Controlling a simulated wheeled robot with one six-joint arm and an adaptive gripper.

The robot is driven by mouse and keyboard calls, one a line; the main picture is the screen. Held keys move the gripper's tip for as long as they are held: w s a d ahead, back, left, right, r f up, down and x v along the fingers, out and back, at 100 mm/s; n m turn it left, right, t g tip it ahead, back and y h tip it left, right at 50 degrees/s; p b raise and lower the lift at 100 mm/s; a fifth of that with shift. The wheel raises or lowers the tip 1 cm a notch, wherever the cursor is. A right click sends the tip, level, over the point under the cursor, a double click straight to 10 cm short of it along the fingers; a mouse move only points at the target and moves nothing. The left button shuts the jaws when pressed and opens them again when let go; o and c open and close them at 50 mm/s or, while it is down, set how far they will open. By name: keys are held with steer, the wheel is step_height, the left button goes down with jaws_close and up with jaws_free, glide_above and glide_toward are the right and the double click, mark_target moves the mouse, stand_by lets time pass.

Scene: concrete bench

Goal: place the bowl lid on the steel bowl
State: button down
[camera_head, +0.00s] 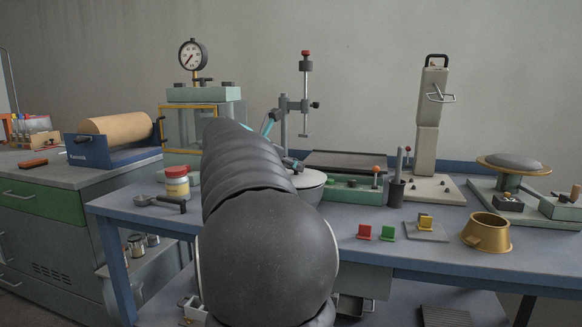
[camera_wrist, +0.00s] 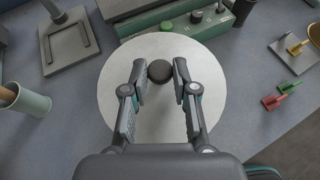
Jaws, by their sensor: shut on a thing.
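The bowl lid (camera_wrist: 160,115) is a pale grey disc with a dark round knob (camera_wrist: 160,71), seen from above in the wrist view. My gripper (camera_wrist: 161,75) is shut on this knob, with one finger on each side. In the head view a pale round rim (camera_head: 312,179) shows just right of my dark arm, with a rounded light side below it. My arm hides much of it, so I cannot tell lid from steel bowl there. In the wrist view the lid covers whatever is under it, and I cannot tell whether it touches the bowl.
A green block with knobs (camera_head: 352,190) stands close behind the lid. A dark cup with a tool (camera_head: 396,190), red and green clips (camera_head: 365,231) and a brass pot (camera_head: 487,233) stand to the right. A yellow-red jar (camera_head: 177,182) stands left. Bare bench lies in front of the clips.

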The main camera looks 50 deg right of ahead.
steer(key=shift+f, duration=0.35)
steer(key=c, duration=0.9)
jaws_free()
steer(key=shift+a+r, duration=0.15)
steer(key=shift+r, duration=0.4)
steer(key=v, duration=1.1)
steer(key=shift+a+p, duration=0.3)
